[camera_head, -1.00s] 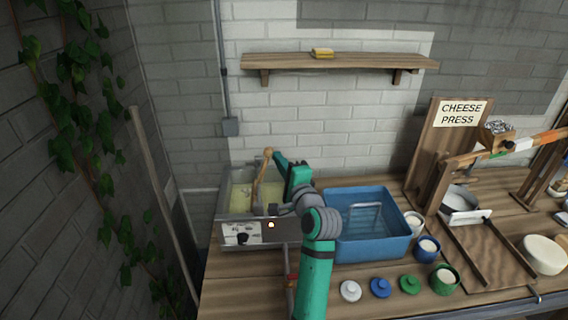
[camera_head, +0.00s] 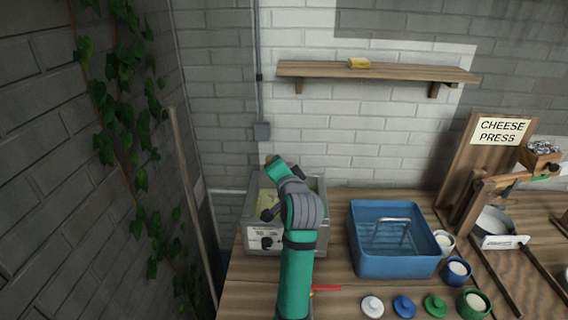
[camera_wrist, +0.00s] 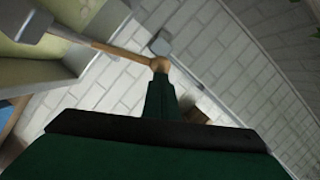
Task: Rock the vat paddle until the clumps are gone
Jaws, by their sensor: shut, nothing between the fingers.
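The grey metal vat (camera_head: 253,235) stands at the left end of the bench, with pale yellow contents (camera_head: 263,204) partly showing. My arm covers much of it, and I cannot make out clumps. The wooden paddle shows only its top end (camera_head: 268,158) in the head view. In the wrist view its handle (camera_wrist: 112,49) runs from the vat at upper left to a round knob (camera_wrist: 160,64). My gripper (camera_wrist: 160,82) is shut and empty, its tip right at the knob; it cannot be told whether they touch. In the head view my gripper (camera_head: 274,166) is beside the paddle's top.
A blue tub (camera_head: 375,262) with a wire handle stands right of the vat. Small pots and lids (camera_head: 404,306) lie along the front. The cheese press (camera_head: 490,165) stands at right. A wall shelf (camera_head: 400,72) holds a yellow block. A pole (camera_head: 190,200) leans at left.

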